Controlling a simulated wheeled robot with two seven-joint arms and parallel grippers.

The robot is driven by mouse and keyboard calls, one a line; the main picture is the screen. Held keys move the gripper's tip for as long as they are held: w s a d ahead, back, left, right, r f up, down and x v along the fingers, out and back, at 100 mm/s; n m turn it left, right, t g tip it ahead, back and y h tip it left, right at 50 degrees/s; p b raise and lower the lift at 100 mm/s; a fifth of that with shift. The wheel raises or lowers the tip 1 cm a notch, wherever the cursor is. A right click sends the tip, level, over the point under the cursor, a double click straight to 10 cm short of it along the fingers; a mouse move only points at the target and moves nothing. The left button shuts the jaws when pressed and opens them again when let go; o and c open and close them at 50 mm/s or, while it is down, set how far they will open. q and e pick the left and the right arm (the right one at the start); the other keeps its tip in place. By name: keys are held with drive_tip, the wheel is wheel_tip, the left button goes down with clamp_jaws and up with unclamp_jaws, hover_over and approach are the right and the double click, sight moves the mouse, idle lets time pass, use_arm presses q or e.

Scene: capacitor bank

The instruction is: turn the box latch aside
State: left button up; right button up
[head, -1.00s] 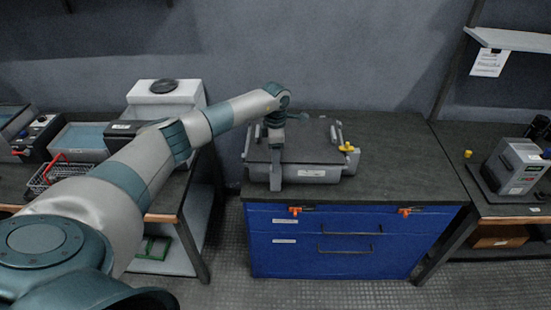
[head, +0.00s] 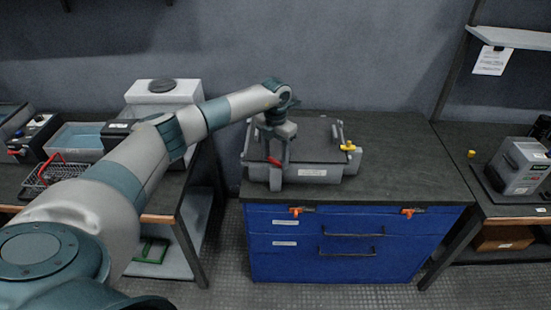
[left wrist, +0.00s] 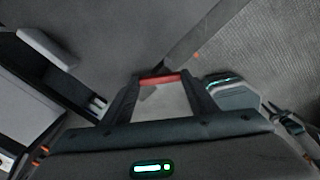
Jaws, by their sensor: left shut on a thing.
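The grey box (head: 318,172) with a flat dark lid (head: 312,140) stands on the workbench. My left gripper (head: 278,166) is at the box's front left, fingers pointing down, shut on a red latch (head: 273,161). The red latch also shows in the left wrist view (left wrist: 160,79), as a short bar between the fingertips. The gripper hides part of the box's left front. My right gripper is not in view.
The box's workbench (head: 400,165) has bare top to the right of the box. Its blue drawers (head: 340,245) carry orange catches. Bins and a red-handled basket (head: 50,178) stand on the left bench. A grey device (head: 520,165) stands on the right bench.

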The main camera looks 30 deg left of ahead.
use_arm(q)
drive_tip(key=n, duration=0.3)
drive_tip(key=shift+n, duration=0.3)
drive_tip(key=shift+r+n+b, duration=0.1)
drive_tip(key=shift+n+b, duration=0.25)
drive_tip(key=shift+n, duration=1.25)
drive_tip(key=shift+w, duration=0.1)
drive_tip(key=o, duration=1)
drive_tip(key=shift+o, duration=0.2)
drive_tip(key=shift+r, duration=0.1)
